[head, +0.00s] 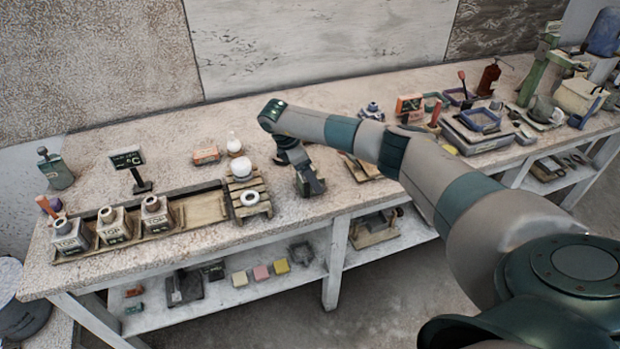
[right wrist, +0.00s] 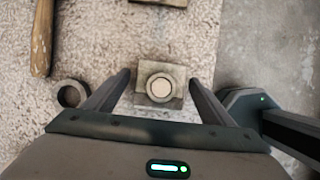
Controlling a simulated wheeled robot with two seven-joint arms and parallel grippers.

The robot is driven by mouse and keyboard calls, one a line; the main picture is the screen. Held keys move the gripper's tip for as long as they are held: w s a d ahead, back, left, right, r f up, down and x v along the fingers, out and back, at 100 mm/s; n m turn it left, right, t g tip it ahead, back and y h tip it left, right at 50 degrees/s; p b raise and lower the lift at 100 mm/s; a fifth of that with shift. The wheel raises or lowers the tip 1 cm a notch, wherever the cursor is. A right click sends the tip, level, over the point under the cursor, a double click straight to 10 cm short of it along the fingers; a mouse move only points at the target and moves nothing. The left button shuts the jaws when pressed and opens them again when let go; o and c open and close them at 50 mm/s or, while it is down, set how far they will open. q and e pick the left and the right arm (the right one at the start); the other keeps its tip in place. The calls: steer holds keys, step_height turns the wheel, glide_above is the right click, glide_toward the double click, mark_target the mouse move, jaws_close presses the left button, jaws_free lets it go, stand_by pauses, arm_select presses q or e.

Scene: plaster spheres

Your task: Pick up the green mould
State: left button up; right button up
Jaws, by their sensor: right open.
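A small square block (right wrist: 146,97) with a round pale top lies between my right gripper's fingertips (right wrist: 160,78) in the right wrist view. It looks grey-olive; I cannot tell for sure that it is the green mould. The two fingers stand apart on either side of it, with gaps showing. In the head view my right gripper (head: 311,186) hangs down near the bench's front edge, and what lies under it is hidden. Several similar squarish moulds (head: 114,225) with round necks stand in a tray at the left; none looks plainly green. My left gripper is not in view.
The right wrist view shows a wooden handle (right wrist: 42,38), a grey ring (right wrist: 72,93), another block (right wrist: 160,4) and floor (right wrist: 270,50) beyond the bench edge. In the head view a wooden rack (head: 247,191) stands left of the gripper. Trays (head: 478,138) crowd the right.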

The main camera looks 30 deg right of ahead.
mark_target(313, 167)
stand_by(0.3)
steer(key=c, duration=1.5)
steer(key=shift+r, duration=0.1)
steer(key=shift+r+b, duration=0.35)
steer(key=shift+r, duration=0.1)
step_height(313, 167, up, 3)
steer(key=shift+s+r+b, duration=0.1)
steer(key=shift+s+b, duration=0.05)
steer(key=shift+b, duration=0.65)
steer(key=s+r+b, duration=0.1)
steer(key=s+r, duration=0.2)
steer(key=s, duration=0.2)
steer(key=s+d+r+b, duration=0.1)
steer(key=s+r, duration=0.2)
steer(key=s, duration=0.3)
steer(key=shift+s+r, duration=0.15)
steer(key=shift+r, duration=0.25)
